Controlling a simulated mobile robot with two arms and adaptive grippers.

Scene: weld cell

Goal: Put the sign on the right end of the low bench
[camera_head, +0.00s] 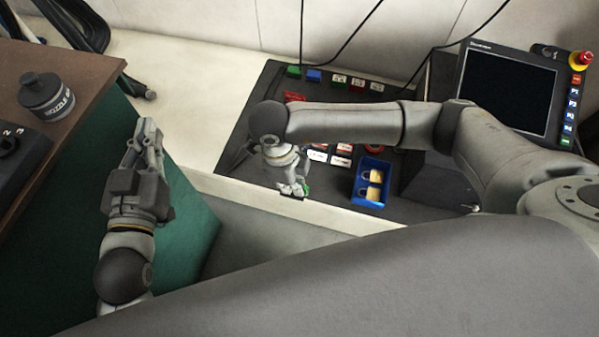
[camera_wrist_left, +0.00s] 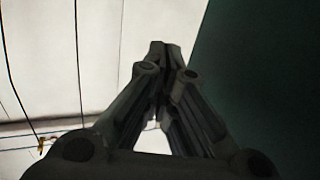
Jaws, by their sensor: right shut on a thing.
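My right gripper (camera_head: 295,188) points down at the near edge of the low dark bench (camera_head: 440,207). It is shut on a small green thing (camera_head: 307,188), mostly hidden by the fingers; I cannot tell if this is the sign. Its height above the bench is unclear. Several small coloured pieces stand along the bench's back, among them a green one (camera_head: 293,71) and a blue one (camera_head: 313,75). My left gripper (camera_head: 151,135) is raised beside the green panel at left. In the left wrist view its fingertips (camera_wrist_left: 157,52) meet, with nothing between them.
A blue bin (camera_head: 370,204) with padlocks stands on the bench. A monitor (camera_head: 508,88) with a red stop button stands at right. A brown table (camera_head: 84,62) at left holds a dark nozzle jar (camera_head: 45,96). Cables hang over the bench's back.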

